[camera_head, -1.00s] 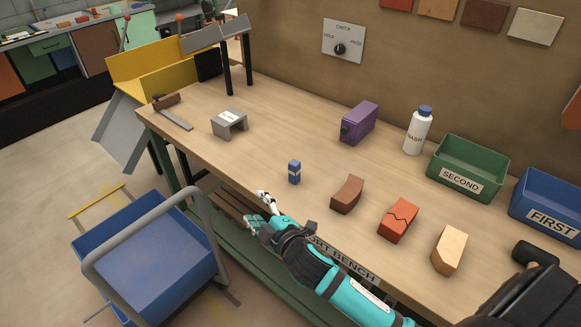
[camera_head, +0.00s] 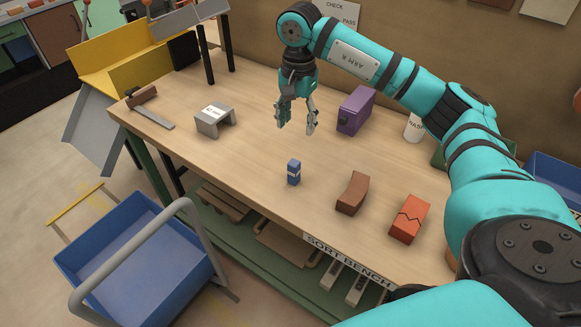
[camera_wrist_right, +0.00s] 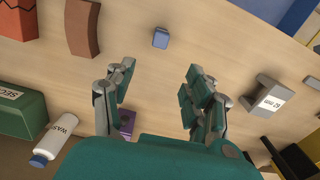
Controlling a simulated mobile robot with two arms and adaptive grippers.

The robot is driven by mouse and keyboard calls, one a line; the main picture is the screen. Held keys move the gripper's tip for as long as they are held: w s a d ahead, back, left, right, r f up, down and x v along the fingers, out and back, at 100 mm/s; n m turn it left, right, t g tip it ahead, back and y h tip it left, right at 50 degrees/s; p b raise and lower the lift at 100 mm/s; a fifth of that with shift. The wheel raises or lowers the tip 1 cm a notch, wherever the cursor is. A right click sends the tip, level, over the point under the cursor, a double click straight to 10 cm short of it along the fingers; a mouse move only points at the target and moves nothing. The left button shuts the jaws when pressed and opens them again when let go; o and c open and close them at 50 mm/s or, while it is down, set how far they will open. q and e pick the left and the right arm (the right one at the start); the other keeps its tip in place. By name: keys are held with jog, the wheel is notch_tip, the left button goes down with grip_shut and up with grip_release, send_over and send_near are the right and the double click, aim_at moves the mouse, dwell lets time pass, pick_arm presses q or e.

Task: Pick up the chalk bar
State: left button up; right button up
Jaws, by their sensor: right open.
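The chalk bar appears to be the small blue block with a pale band (camera_head: 294,172), standing upright near the front middle of the bench. In the right wrist view the blue block (camera_wrist_right: 160,39) lies beyond the fingertips, between their lines. My right gripper (camera_head: 296,127) is open and empty, pointing down above the bench, apart from the block and behind it in the head view. Its spread fingers also show in the right wrist view (camera_wrist_right: 158,80). My left gripper is not in view.
A brown curved brick (camera_head: 352,193) and a cracked red brick (camera_head: 409,219) lie right of the block. A purple box (camera_head: 356,110) and a white bottle (camera_head: 413,127) stand behind. A grey bridge-shaped block (camera_head: 215,120) is at left. My right arm partly hides the green bin (camera_wrist_right: 22,115).

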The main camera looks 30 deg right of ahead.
aim_at(296, 161)
notch_tip(296, 161, down, 11)
jog(key=p, duration=0.2)
jog(key=shift+s+f+p, duration=0.1)
jog(key=shift+f+p, duration=0.1)
jog(key=shift+p, duration=0.1)
jog(key=shift+s+a+f+p, duration=0.15)
jog(key=shift+a+f+p, duration=0.1)
jog(key=shift+f+p, duration=0.25)
jog(key=f, duration=0.1)
jog(key=f+p, duration=0.1)
jog(key=f, duration=0.1)
jog(key=shift+s+a+f, duration=0.2)
jog(key=shift+a+f, duration=0.15)
jog(key=shift+f, duration=0.4)
grip_shut()
